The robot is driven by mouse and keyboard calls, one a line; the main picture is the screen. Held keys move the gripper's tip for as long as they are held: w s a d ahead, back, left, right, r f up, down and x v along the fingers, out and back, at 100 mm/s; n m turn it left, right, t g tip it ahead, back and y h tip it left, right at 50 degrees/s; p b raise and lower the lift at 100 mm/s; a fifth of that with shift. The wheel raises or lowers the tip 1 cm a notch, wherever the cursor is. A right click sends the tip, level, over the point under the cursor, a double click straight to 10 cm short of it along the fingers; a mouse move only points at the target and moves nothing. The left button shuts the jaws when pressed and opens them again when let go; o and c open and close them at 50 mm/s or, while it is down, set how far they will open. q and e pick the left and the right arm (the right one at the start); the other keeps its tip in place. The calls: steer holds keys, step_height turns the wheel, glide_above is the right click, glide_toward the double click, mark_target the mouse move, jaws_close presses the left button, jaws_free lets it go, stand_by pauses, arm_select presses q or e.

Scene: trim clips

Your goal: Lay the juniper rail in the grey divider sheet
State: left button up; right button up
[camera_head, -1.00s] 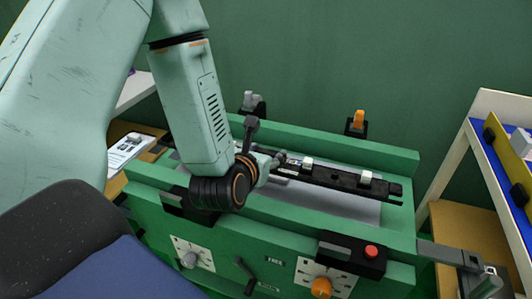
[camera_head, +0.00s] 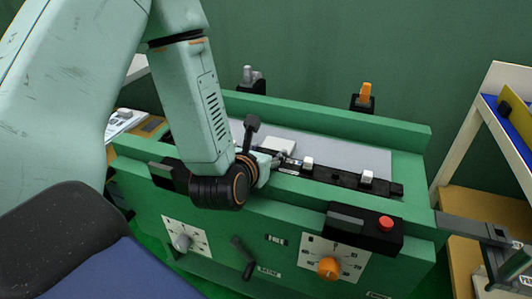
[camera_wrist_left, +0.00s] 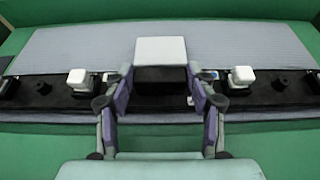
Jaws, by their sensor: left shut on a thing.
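The rail I take for the juniper rail is a long black strip (camera_head: 335,175) with small white blocks on it. It lies along the front side of the grey sheet (camera_head: 350,152) in the green bench. In the left wrist view the rail (camera_wrist_left: 275,88) runs across in front of the grey sheet (camera_wrist_left: 250,45). My left gripper (camera_head: 272,163) is at the rail's middle, shut on it; its fingers also show in the left wrist view (camera_wrist_left: 160,92). A larger white block (camera_wrist_left: 160,50) stands between the fingertips. Whether the rail touches the sheet is unclear. My right gripper is not in view.
The green bench has a raised back wall (camera_head: 330,118) and a front ledge. Its front carries an orange knob (camera_head: 328,267), a grey knob (camera_head: 182,242) and a red button (camera_head: 386,223). An orange lever (camera_head: 365,92) stands behind. A shelf (camera_head: 480,125) is at right.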

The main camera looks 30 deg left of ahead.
arm_select(q)
steer(key=shift+r, duration=0.1)
steer(key=o, duration=1.5)
step_height(320, 180, up, 13)
steer(key=p, duration=1.4)
steer(key=shift+f, duration=0.2)
